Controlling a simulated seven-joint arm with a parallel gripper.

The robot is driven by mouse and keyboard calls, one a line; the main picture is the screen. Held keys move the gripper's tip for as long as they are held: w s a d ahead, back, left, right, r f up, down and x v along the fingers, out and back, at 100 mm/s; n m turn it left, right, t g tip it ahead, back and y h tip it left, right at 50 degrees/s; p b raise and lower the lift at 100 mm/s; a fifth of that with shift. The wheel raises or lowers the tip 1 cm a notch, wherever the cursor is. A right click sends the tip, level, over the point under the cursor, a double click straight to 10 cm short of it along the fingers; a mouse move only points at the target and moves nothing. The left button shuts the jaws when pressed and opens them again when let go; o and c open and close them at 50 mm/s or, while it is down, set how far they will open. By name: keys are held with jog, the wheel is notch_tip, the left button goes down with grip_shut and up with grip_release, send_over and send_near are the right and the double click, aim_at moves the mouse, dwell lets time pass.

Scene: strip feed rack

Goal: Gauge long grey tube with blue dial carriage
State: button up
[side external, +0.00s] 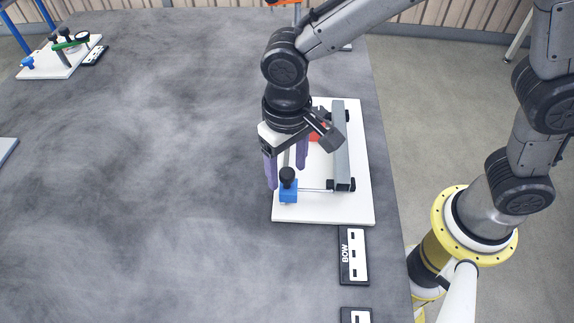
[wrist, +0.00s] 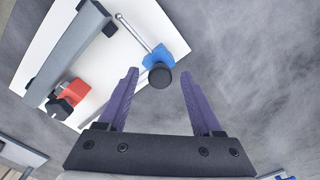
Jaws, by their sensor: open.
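The long grey tube (side external: 341,145) lies along the right side of a white board (side external: 325,213), held near its ends by black supports; its near part also shows in the wrist view (wrist: 70,50). The blue carriage (side external: 289,194), topped with a round black knob (side external: 287,175), sits on a thin metal rod at the board's near left corner. It shows in the wrist view (wrist: 156,56) too. My gripper (side external: 287,178) is open and points down, with its purple fingers on either side of the knob, not touching it visibly. I cannot tell the exact height of the fingertips against the knob.
A red carriage (wrist: 75,92) with a black knob is farther along the board. A black plate marked BOW (side external: 354,255) lies just in front of the board. Another white board (side external: 55,67) with a green part stands far left. The table's middle is clear.

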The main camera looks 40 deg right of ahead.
jog(key=shift+f, duration=0.15)
jog(key=shift+c, duration=0.2)
grip_shut()
jog(key=shift+w, duration=0.1)
dwell(1.1)
